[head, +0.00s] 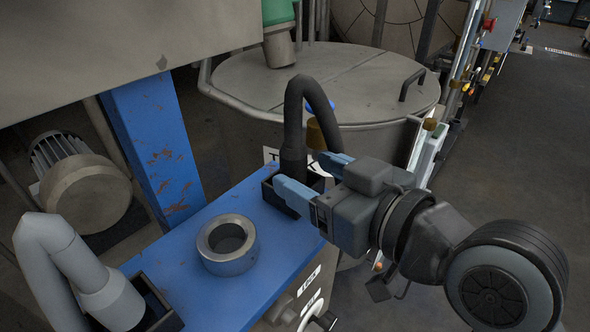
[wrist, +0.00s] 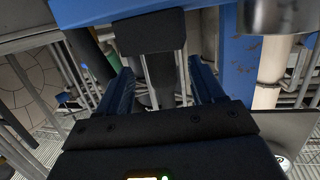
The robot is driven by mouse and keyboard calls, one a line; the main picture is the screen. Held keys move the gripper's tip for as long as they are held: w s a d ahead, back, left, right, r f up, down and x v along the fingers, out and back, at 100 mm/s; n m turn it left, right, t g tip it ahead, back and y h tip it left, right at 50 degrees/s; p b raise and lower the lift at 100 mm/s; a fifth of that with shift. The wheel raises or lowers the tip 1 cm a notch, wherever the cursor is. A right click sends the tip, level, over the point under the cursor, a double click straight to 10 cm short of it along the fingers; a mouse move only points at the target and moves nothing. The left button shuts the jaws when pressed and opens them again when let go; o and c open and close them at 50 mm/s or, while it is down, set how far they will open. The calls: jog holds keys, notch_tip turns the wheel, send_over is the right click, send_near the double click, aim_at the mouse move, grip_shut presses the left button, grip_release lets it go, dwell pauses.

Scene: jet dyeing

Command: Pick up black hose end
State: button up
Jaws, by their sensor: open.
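The black hose end (head: 293,163) stands upright in a small black holder (head: 270,190) on the blue bench, and its hose bends over at the top. In the head view my gripper (head: 303,171) is at the hose end, with one blue finger in front of the holder and the other behind it. In the wrist view my gripper (wrist: 161,68) is open, and the dark hose (wrist: 161,90) shows between its two fingers with gaps on both sides. The holder (wrist: 150,30) is at the top there. Contact with the fingers cannot be seen.
A steel ring (head: 227,245) sits on the blue bench (head: 180,262). A grey hose end (head: 110,300) stands in another black holder at lower left. A blue post (head: 155,140) rises behind the bench. A large lidded vat (head: 330,85) stands beyond. Open floor lies at right.

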aim_at(302, 171)
jog(key=x, duration=0.4)
jog(key=shift+r, duration=0.1)
jog(key=c, duration=1.2)
